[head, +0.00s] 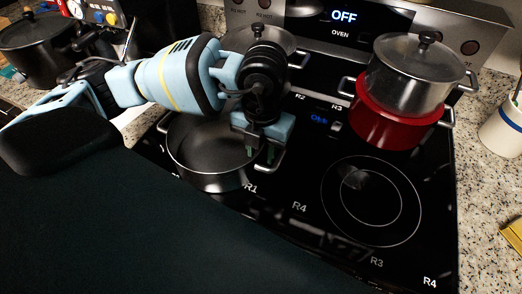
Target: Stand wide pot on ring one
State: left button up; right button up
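A wide dark pot (205,165) without a lid stands upright at the front left of the black cooktop, just behind the label R1. Whatever ring lies under it is hidden. My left gripper (261,152) points down at the pot's right rim, by that handle. Its two green fingertips show apart, and I cannot tell whether they touch the handle. My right gripper is not in view.
A red pot (385,125) with a lidded steel pot (405,85) on it stands at back right. Another lidded pot (243,38) is behind my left gripper. A black pot (35,55) stands at far left. The front right ring (371,202) is bare. A white crock (505,130) is right.

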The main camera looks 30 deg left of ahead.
pick_arm(q)
notch_tip(320, 180, up, 11)
jog(key=shift+d+r+p, duration=0.1)
jog(key=shift+p, duration=0.25)
dwell(0.5)
